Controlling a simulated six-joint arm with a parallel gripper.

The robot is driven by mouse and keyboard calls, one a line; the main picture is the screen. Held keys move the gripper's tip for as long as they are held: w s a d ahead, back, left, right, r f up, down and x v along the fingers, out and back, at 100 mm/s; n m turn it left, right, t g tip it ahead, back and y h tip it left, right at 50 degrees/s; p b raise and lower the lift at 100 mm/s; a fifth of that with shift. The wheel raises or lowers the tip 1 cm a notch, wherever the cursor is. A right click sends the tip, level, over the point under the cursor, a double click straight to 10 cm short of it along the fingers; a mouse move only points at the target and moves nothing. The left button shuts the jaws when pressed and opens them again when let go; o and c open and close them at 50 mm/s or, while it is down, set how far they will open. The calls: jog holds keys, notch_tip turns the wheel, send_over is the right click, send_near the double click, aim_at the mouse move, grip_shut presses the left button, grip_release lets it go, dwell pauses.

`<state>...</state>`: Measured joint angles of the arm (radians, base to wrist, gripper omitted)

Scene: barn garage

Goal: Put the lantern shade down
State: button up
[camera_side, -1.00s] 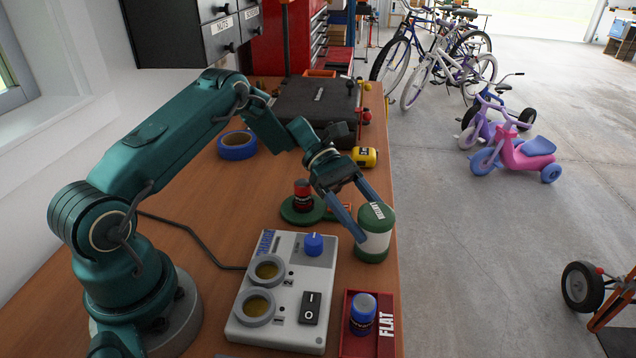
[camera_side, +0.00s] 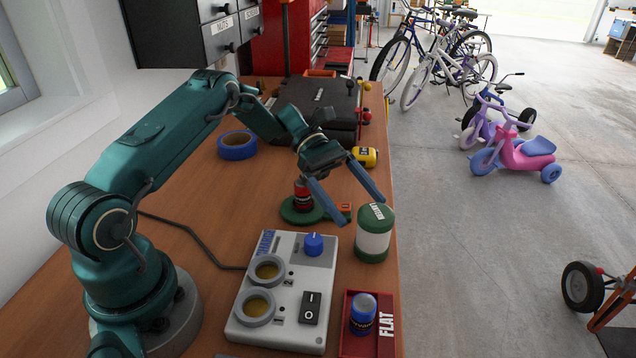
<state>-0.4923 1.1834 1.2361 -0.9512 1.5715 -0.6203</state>
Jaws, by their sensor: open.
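The lantern shade (camera_side: 373,240), a white cylinder with a green labelled cap and green base, stands upright on the wooden bench near its right edge. My gripper (camera_side: 363,207) is open and empty, with its two blue fingers spread. It is above and behind the shade, apart from it as far as this view shows. A round green base (camera_side: 290,213) with a red cylinder (camera_side: 303,196) standing on it is left of the shade, partly hidden by a finger.
A grey charger box (camera_side: 285,330) with two round sockets and a switch is in front. A red tray (camera_side: 352,342) marked FLAT holds a blue cylinder (camera_side: 363,315). Blue tape (camera_side: 237,146), a yellow tape measure (camera_side: 366,157) and a black case (camera_side: 318,105) lie farther back.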

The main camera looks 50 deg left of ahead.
jog(key=v, duration=0.7)
jog(key=shift+a, duration=0.35)
jog(key=shift+a+r, duration=0.2)
jog(key=shift+r, duration=0.1)
jog(key=s+d+r+m+y, duration=0.5)
jog(key=d+r+m+y, duration=0.2)
jog(key=d+r+y, duration=0.15)
jog(key=s+f+m+t+y, duration=0.1)
jog(key=s+m+t+y, duration=0.4)
jog(key=s+m, duration=0.6)
jog(key=s, duration=0.3)
jog(key=shift+s+a+t, duration=0.25)
jog(key=shift+s+t, duration=0.05)
